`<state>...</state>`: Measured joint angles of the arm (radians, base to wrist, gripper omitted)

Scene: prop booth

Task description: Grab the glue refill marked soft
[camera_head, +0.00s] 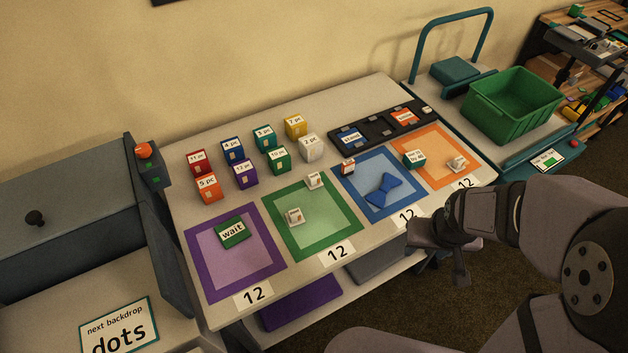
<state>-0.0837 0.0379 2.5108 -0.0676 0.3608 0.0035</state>
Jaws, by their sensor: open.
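I cannot make out a label reading "soft" on any item. Several small white pieces with tiny print could be refills. One white piece (313,180) is at the back of the green mat (335,249), and another white piece (294,216) lies toward that mat's left. A red-and-white piece (348,168) sits at the back of the blue mat (375,213). Another white piece (457,164) is on the orange mat (431,174). My gripper (440,257) is open and appears empty, near the table's front right edge, apart from all of them.
Several coloured number boxes (246,174) stand at the back left. A black tray (376,133) lies behind the mats. A green bin (513,105) stands right.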

